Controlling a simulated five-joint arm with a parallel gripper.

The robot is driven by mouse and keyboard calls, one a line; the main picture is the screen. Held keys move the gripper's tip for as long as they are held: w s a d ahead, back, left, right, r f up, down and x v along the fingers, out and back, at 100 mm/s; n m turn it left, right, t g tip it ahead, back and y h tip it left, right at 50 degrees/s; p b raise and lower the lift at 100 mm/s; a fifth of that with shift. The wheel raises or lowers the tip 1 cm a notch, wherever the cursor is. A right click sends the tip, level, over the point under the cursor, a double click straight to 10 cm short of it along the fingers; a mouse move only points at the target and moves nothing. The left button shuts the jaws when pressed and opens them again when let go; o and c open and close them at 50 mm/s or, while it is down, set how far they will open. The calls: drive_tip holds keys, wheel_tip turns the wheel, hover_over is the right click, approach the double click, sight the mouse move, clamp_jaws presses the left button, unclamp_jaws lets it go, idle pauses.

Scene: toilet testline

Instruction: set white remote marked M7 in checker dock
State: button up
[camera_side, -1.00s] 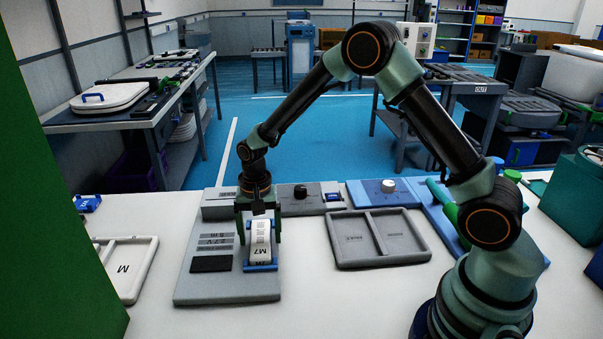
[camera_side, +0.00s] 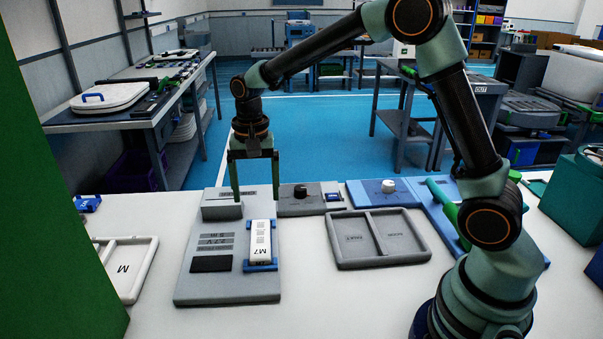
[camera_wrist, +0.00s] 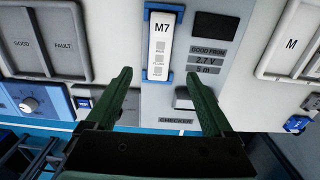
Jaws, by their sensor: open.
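The white remote marked M7 (camera_side: 260,242) lies in the blue dock (camera_side: 261,267) on the right side of the grey checker (camera_side: 205,288). In the wrist view the remote (camera_wrist: 161,48) sits lengthwise between the blue ends of the dock (camera_wrist: 147,60). The checker's printed panel reads "GOOD PRON", "2.7 V" and "5 m" (camera_wrist: 208,60). My gripper (camera_side: 256,192) is open and empty, raised above the back of the checker. In the wrist view its fingers (camera_wrist: 160,86) are wide apart, clear of the remote.
A grey two-part tray (camera_side: 335,258), marked GOOD and FAULT in the wrist view, lies right of the checker. A white tray marked M (camera_side: 148,275) lies left. Knob units (camera_side: 300,200) stand behind. White table shows between them.

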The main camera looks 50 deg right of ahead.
drive_tip(key=s+d+r+n+t, duration=0.2)
drive_tip(key=s+r+n, duration=0.2)
drive_tip(key=s, duration=0.4)
drive_tip(key=s+d+r+n+t, duration=0.2)
drive_tip(key=s+r+n, duration=0.3)
drive_tip(key=s, duration=0.3)
drive_tip(key=shift+s+r+t, duration=0.15)
drive_tip(key=shift+r+t, duration=0.45)
drive_tip(key=shift+t, duration=0.2)
